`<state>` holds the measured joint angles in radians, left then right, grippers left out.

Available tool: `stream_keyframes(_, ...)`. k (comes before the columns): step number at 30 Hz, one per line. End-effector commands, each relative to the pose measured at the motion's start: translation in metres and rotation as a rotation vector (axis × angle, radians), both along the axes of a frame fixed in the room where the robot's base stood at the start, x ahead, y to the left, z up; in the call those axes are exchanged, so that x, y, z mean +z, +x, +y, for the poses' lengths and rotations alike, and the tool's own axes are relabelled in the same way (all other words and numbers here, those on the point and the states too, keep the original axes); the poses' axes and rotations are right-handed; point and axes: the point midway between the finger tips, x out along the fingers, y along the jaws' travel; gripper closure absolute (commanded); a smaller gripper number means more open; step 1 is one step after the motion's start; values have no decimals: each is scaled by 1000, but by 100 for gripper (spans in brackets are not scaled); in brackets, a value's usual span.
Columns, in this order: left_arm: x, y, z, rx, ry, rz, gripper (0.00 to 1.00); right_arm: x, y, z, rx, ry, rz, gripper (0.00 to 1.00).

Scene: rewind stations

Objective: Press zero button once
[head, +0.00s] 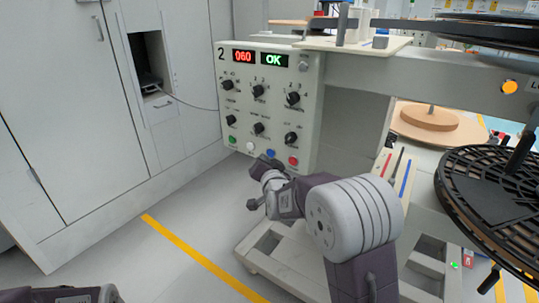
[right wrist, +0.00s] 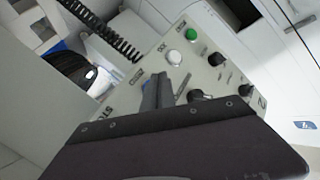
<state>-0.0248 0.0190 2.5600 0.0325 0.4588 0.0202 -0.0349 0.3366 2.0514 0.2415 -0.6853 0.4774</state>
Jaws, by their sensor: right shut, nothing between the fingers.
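The control panel (head: 270,105) is a pale upright box with a red "060" display, a green "OK" display and several black knobs. Along its bottom edge are a green button (head: 231,139), a white button (head: 250,147), a blue button (head: 270,153) and a red button (head: 293,160). I cannot read which is labelled zero. My right gripper (head: 264,164) is shut and empty, just below and in front of the blue button. The right wrist view shows its fingers (right wrist: 163,92) close to the panel, beside the white button (right wrist: 174,57); contact cannot be told. My left gripper is out of view.
A black slotted reel (head: 490,185) and a light wooden disc (head: 430,117) stand on the right. Grey cabinets (head: 60,110) fill the left. A yellow floor line (head: 200,258) crosses open floor in front. A coiled black cable (right wrist: 100,28) hangs near the panel.

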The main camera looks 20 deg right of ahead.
Motion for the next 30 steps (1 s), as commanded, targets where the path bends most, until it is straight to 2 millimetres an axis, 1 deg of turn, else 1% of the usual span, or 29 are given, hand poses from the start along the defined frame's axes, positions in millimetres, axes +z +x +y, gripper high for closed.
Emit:
stream_keyframes(11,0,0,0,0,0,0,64,0,0,0,0,0,0,100)
stream_keyframes(19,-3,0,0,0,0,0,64,0,5,-6,0,-1,0,100)
stream_keyframes(30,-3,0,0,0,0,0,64,0,5,-7,0,0,0,100)
